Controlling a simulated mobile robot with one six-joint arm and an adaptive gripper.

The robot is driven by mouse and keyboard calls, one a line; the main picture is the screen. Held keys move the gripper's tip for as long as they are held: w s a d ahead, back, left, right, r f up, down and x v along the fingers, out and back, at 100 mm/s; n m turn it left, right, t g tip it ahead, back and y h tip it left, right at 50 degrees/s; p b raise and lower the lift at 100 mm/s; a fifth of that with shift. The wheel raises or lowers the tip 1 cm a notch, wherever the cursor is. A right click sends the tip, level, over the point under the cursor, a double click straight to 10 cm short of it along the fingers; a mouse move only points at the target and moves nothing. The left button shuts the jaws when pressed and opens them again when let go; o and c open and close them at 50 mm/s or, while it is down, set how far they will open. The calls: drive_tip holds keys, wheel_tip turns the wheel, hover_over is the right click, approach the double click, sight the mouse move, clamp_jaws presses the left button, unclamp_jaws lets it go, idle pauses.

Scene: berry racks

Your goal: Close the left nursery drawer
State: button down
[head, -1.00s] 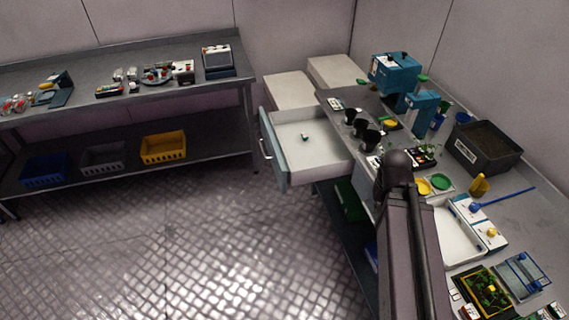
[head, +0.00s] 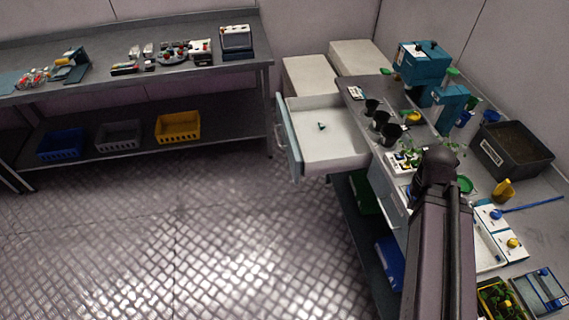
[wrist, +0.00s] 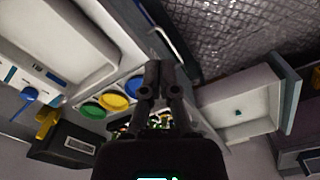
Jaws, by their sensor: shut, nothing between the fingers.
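The left nursery drawer (head: 342,150) stands pulled out from the left end of the right-hand bench. It is white inside with a grey-blue front panel (head: 289,140) and a bar handle on its outer face. A small green item (head: 321,126) lies inside it. In the wrist view the open drawer (wrist: 240,128) is at the right, with its front panel (wrist: 286,92) toward the right edge. My gripper (wrist: 160,72) is shut and empty, pointing up in the wrist view, left of the drawer and apart from it. In the head view my arm hides the gripper.
The bench holds black pots (head: 380,121), teal devices (head: 420,64) and a dark soil tray (head: 512,152). A blue bin (head: 390,262) sits below. Another bench with a yellow crate (head: 178,127) stands at the back left. The floor left of the drawer is clear.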

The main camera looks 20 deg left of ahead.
drive_tip(key=w+a+f+n+t+h+b, duration=0.35)
drive_tip(key=w+a+f+b, duration=0.35)
drive_tip(key=a+f+b, duration=0.45)
drive_tip(key=w+a+f+n+t+h+b, duration=0.35)
drive_tip(key=w+a+f+b, duration=0.45)
drive_tip(key=b, duration=0.6)
drive_tip(key=s+a+f+n+t+y+b, duration=0.1)
drive_tip(key=a+f+n+t+b, duration=0.1)
drive_tip(key=a+b, duration=0.4)
drive_tip(key=s+a+f+n+t+y+b, duration=0.1)
drive_tip(key=a+f+n+t+b, duration=0.2)
drive_tip(key=a, duration=1.3)
drive_tip(key=s+a+f+n+t+b, duration=0.1)
drive_tip(key=a+t+b, duration=0.4)
drive_tip(key=a+b, duration=0.5)
drive_tip(key=shift+s+a+f+n+y+b, duration=0.25)
drive_tip(key=shift+a+f+n+y, duration=0.3)
drive_tip(key=shift+n, duration=0.55)
drive_tip(key=shift+w+d+f, duration=0.1)
drive_tip(key=shift+w+d, duration=0.05)
drive_tip(key=shift+w, duration=0.05)
